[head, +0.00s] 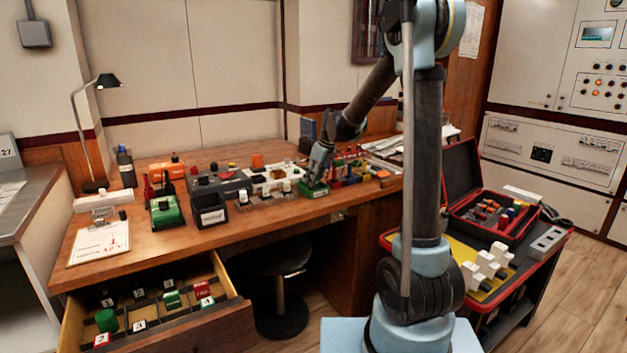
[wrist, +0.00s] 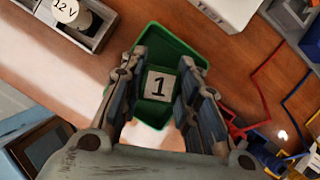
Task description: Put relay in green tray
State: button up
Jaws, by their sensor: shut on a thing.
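My gripper (head: 318,168) is low over the desk's right half. In the wrist view its two fingers (wrist: 163,95) are closed around a small block, seemingly the relay (wrist: 160,85), with a white top face marked 1. The green tray (wrist: 172,38) lies directly beneath and around it in that view; its far wall shows beyond the fingers. In the head view the tray (head: 314,190) shows as a green patch under the gripper. The fingers hide the relay's sides, and I cannot tell whether the relay touches the tray's floor.
A white box (head: 272,178) and black box (head: 209,209) are to the left. The open drawer (head: 200,335) holds several small blocks. A red case (head: 478,197) stands on the cart at right.

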jog(key=shift+f, duration=0.1)
jog(key=o, duration=0.8)
jog(key=v, duration=1.1)
jog(key=s+d+n, duration=0.6)
jog(key=s+d, duration=0.2)
jog(key=s, duration=0.3)
jog(key=s+d+f+n+h, duration=0.1)
jog(key=s+d+f+n, duration=0.3)
jog(key=s, duration=0.5)
jog(key=s+d+f+n+h, duration=0.1)
jog(key=s+d+f+n, duration=0.3)
jog(key=s+f+n, duration=0.2)
jog(key=s+d+f+n+h, duration=0.1)
jog(key=s+d+f+n, duration=0.3)
jog(key=s+n, duration=0.5)
jog(key=s+f, duration=0.1)
jog(key=s, duration=0.2)
jog(key=shift+s+d+f+h, duration=0.25)
jog(key=shift+s+d+h, duration=0.05)
jog(key=shift+d, duration=0.05)
